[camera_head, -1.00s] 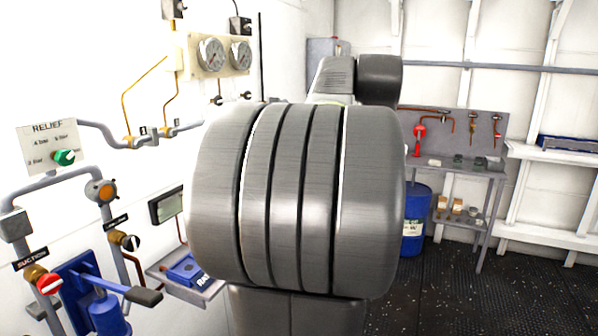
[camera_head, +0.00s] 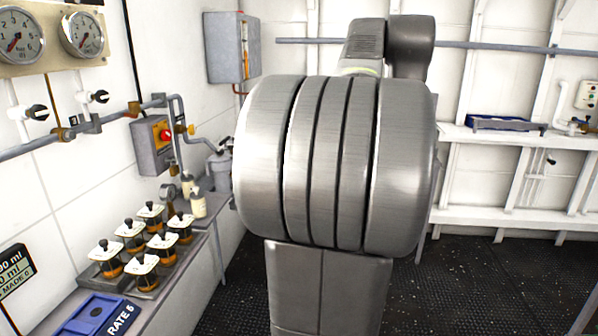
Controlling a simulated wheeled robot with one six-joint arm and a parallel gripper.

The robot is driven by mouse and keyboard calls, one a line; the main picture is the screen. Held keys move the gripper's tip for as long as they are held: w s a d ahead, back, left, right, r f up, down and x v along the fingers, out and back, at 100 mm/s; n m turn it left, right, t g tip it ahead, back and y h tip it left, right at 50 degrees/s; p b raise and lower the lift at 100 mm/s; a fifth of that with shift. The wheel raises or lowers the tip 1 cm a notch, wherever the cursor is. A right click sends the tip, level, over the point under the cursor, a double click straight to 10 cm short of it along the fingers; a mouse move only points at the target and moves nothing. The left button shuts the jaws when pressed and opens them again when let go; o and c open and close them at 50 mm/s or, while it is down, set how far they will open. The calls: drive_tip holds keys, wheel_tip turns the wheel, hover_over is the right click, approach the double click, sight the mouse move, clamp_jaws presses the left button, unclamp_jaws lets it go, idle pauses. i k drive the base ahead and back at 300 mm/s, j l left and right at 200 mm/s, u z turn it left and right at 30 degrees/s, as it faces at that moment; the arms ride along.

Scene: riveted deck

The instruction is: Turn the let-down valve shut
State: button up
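No valve that I can read as the let-down valve shows in the head view now. Two small gauge cocks with black knobs, a left one (camera_head: 37,112) and a right one (camera_head: 98,97), sit on the pipework below the gauges at the left. My own large grey arm links fill the middle of the view and hide part of the room behind them. My gripper is not in view.
Two round gauges (camera_head: 82,35) are on the left wall. A grey switch box (camera_head: 151,146) with a red and yellow switch hangs beyond them. A shelf of several small jars (camera_head: 131,236) and a blue tray (camera_head: 94,314) runs below. Dark floor (camera_head: 470,270) is open at right.

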sight(192, 129)
drive_tip(key=i+u, duration=0.1)
drive_tip(key=i, duration=0.45)
drive_tip(key=i+l, duration=0.15)
drive_tip(key=i, duration=0.4)
drive_tip(key=i+l+u, duration=0.15)
drive_tip(key=i, duration=0.4)
drive_tip(key=i+l+u, duration=0.1)
drive_tip(key=i+u, duration=0.2)
drive_tip(key=u, duration=0.15)
drive_tip(key=i+l+u, duration=0.15)
drive_tip(key=u, duration=0.3)
drive_tip(key=i+l+u, duration=0.3)
drive_tip(key=u, duration=0.15)
drive_tip(key=i+l+u, duration=0.2)
drive_tip(key=l+u, duration=0.25)
drive_tip(key=i+l+u, duration=0.25)
drive_tip(key=u, duration=0.2)
drive_tip(key=i+l+u, duration=0.2)
drive_tip(key=l+u, duration=0.25)
drive_tip(key=i+l+u, duration=0.15)
drive_tip(key=l+u, duration=0.3)
drive_tip(key=i+j, duration=0.05)
drive_tip(key=j, duration=0.05)
